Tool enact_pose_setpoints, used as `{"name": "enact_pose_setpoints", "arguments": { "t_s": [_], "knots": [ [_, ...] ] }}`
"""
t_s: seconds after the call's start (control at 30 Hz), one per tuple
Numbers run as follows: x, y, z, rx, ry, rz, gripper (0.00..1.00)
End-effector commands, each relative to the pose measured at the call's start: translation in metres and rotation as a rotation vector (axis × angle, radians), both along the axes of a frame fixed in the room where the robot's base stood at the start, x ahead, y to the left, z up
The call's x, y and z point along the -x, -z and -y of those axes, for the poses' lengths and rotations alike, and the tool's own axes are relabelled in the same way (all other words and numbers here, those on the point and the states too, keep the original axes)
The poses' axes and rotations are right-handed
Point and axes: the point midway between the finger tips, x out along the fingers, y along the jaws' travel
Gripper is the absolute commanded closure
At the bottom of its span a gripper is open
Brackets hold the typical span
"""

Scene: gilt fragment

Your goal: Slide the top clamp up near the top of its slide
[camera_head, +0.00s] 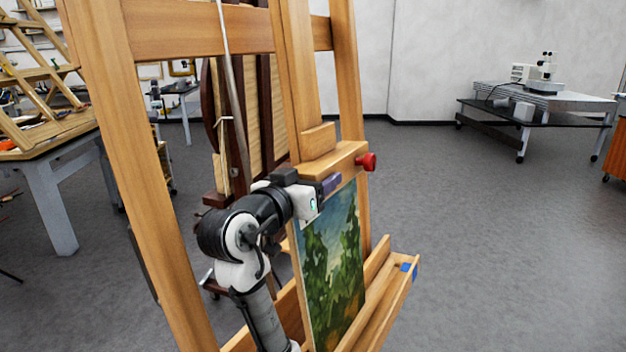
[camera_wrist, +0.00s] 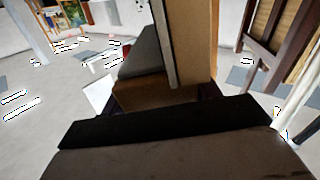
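The wooden easel's top clamp (camera_head: 335,160) is a pale block across the central upright, with a red knob (camera_head: 366,161) at its right end. It sits just above the top edge of a green landscape painting (camera_head: 335,265). My gripper (camera_head: 331,183) is at the clamp's lower front, close beneath it. Wood (camera_wrist: 155,96) shows just beyond my gripper in the wrist view. Whether my fingers touch or grip the clamp is unclear, and my fingertips are largely hidden.
The easel's upright (camera_head: 296,75) rises above the clamp, and a crossbar (camera_head: 200,30) spans behind it. A wooden tray (camera_head: 385,300) holds the painting's lower edge. A left leg (camera_head: 130,170) stands near my arm. A workbench (camera_head: 45,140) is at left; open floor lies right.

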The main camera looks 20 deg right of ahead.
Motion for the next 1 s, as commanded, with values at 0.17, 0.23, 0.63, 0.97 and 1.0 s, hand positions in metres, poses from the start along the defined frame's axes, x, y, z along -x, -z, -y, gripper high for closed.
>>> {"name": "enact_pose_setpoints", "arguments": {
  "t_s": [0.17, 0.23, 0.63, 0.97, 1.0],
  "knots": [
    [0.000, 0.000, 0.000, 0.000, 0.000, 0.000, 0.63],
    [0.000, 0.000, 0.000, 0.000, 0.000, 0.000, 0.72],
    [-0.006, -0.057, -0.006, 0.003, -0.002, 0.007, 0.82],
    [-0.013, -0.120, -0.012, 0.006, -0.001, 0.007, 0.82],
    [-0.013, -0.125, -0.012, 0.005, -0.002, 0.007, 0.82]
  ]
}}
